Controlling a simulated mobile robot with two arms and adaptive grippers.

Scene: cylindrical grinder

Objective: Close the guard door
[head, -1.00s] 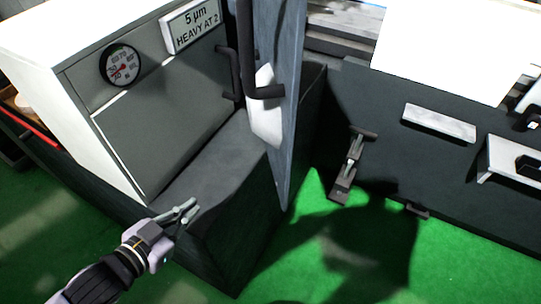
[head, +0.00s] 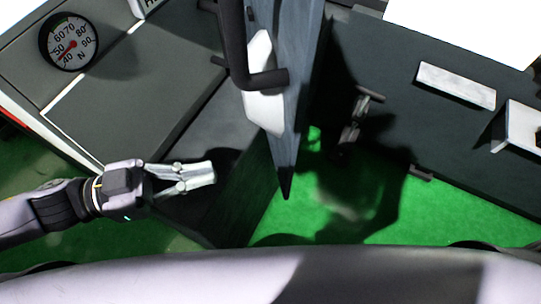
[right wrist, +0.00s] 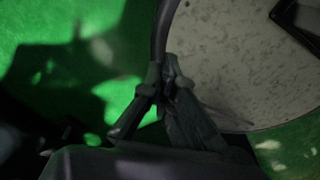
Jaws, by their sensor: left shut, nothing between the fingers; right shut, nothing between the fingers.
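The guard door (head: 299,70) is a blue-grey panel, seen nearly edge-on and standing out from the machine in the head view. It has a black bar handle (head: 235,50) and a white block (head: 261,101) on its left face. My left gripper (head: 212,173) is shut and empty, left of the door's lower end and apart from it, over the machine's dark ledge. My right gripper (right wrist: 165,82) shows only in the right wrist view, dim, with its fingers together and empty. A dark bar stands at its tips; I cannot tell what it is.
A dial gauge (head: 70,42) sits on the grey machine front at left. A dark panel (head: 440,130) with a pale plate (head: 456,85) stands right of the door. Green floor (head: 320,215) shows below. A round speckled surface (right wrist: 245,60) fills the right wrist view's right side.

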